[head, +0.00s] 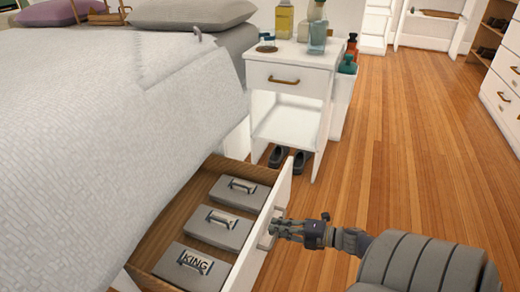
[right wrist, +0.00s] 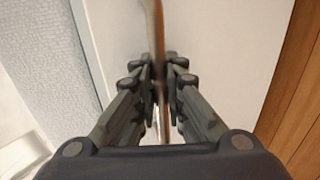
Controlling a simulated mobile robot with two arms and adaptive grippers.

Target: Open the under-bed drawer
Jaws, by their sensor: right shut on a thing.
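The under-bed drawer (head: 277,213) stands partly pulled out from below the bed (head: 100,120) in the head view. Several grey boxes lie in it, one labelled KING (head: 193,268). My right gripper (head: 275,229) is at the outer face of the drawer front, at its handle. In the right wrist view the fingers (right wrist: 160,82) are closed on the handle (right wrist: 155,25), a thin brown bar in front of the pale drawer front (right wrist: 225,40). My left gripper is in neither view.
A white nightstand (head: 290,82) with bottles on top stands beyond the drawer. Dark shoes (head: 279,157) lie under it. The wooden floor (head: 400,150) right of the drawer is clear. A white dresser (head: 503,90) stands at the far right.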

